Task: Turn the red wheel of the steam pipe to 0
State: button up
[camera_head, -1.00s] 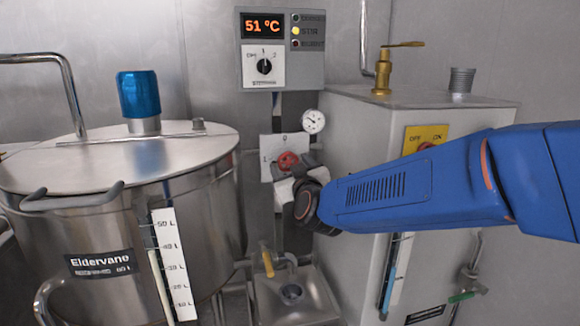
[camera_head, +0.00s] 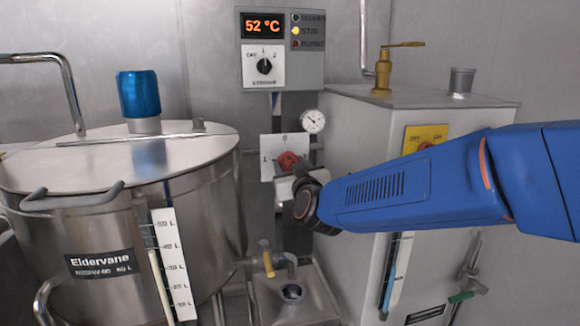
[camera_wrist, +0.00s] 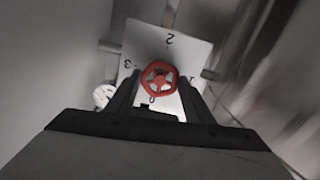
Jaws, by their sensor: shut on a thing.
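The red wheel (camera_head: 287,161) sits on a white dial plate (camera_head: 267,148) on the steam pipe between the kettle and the grey cabinet. In the wrist view the round, spoked wheel (camera_wrist: 158,78) is in the middle of the plate (camera_wrist: 140,48). The plate's marks read 2 at the top, 3 at the left, 1 at the right and 0 at the bottom, partly covered by the wheel. My gripper (camera_wrist: 159,88) is shut on the wheel, with one dark finger on each side of it. I cannot tell which mark the wheel points to.
A round gauge (camera_head: 312,121) is just above right of the plate. The steel kettle (camera_head: 100,225) stands at the left and the grey cabinet (camera_head: 352,130) at the right, close to my arm. A control box (camera_head: 281,48) reads 52 °C. A sink (camera_head: 310,305) is below.

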jog(key=m, duration=1.2)
jog(key=shift+m, duration=2.1)
jog(key=o, duration=1)
jog(key=shift+o, duration=0.2)
